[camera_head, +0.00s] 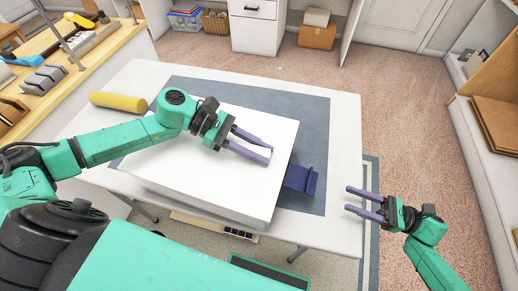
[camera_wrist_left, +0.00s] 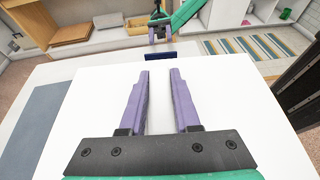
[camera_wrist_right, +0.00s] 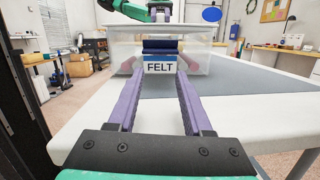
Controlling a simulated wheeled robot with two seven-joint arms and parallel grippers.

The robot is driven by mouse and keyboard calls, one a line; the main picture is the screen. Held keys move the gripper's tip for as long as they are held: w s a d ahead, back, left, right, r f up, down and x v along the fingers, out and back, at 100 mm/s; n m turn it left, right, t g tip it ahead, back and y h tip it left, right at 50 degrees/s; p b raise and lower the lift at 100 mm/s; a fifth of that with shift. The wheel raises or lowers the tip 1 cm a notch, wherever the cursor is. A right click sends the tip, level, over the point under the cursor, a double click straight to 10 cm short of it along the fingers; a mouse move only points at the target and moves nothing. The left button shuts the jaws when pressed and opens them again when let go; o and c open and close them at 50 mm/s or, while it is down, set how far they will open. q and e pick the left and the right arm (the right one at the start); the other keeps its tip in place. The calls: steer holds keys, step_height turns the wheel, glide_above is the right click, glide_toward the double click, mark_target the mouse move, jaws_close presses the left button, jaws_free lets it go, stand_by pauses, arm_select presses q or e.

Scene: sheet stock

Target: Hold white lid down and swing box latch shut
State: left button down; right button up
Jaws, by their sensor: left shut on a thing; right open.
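The white lid (camera_head: 205,150) lies flat on a clear box (camera_wrist_right: 117,58) with a FELT label (camera_wrist_right: 160,68). My left gripper (camera_head: 270,150) is over the lid near its right edge, its fingers a little apart and closed on part of the white lid; what lies between them is hard to make out. The dark blue latch (camera_head: 300,180) sticks out from the box's right side, and it shows above the label in the right wrist view (camera_wrist_right: 162,46). My right gripper (camera_head: 348,200) is open and empty, right of the latch and apart from it, facing it.
The box stands on a grey mat (camera_head: 312,125) on a white table (camera_head: 345,130). A yellow roll (camera_head: 118,101) lies at the table's left. The table's right strip is clear. A wooden workbench (camera_head: 95,60) is at the left, and shelves (camera_head: 500,125) are at the right.

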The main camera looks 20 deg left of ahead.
arm_select(q)
steer(key=shift+s+f, duration=0.1)
steer(key=shift+f, duration=0.1)
arm_select(e)
jaws_close()
arm_select(q)
steer(key=shift+f, duration=0.1)
arm_select(e)
steer(key=shift+s+d+r+n+h, duration=0.2)
steer(key=shift+r+h, duration=0.15)
steer(key=shift+h, duration=0.25)
steer(key=shift+s+d+r+n+h, duration=0.1)
steer(key=shift+s+d+r+h, duration=0.1)
steer(key=shift+r+h, duration=0.3)
arm_select(q)
steer(key=shift+s, duration=0.1)
arm_select(e)
steer(key=shift+s+a+r+h, duration=0.15)
steer(key=shift+r+h, duration=0.2)
steer(key=shift+h, duration=0.45)
glide_toward(302, 178)
steer(key=a+f, duration=0.2)
steer(key=s+a+f, duration=0.1)
steer(key=a+f, duration=0.1)
steer(key=shift+s+a, duration=0.15)
steer(key=shift+r+h, duration=0.25)
steer(key=shift+h, duration=0.15)
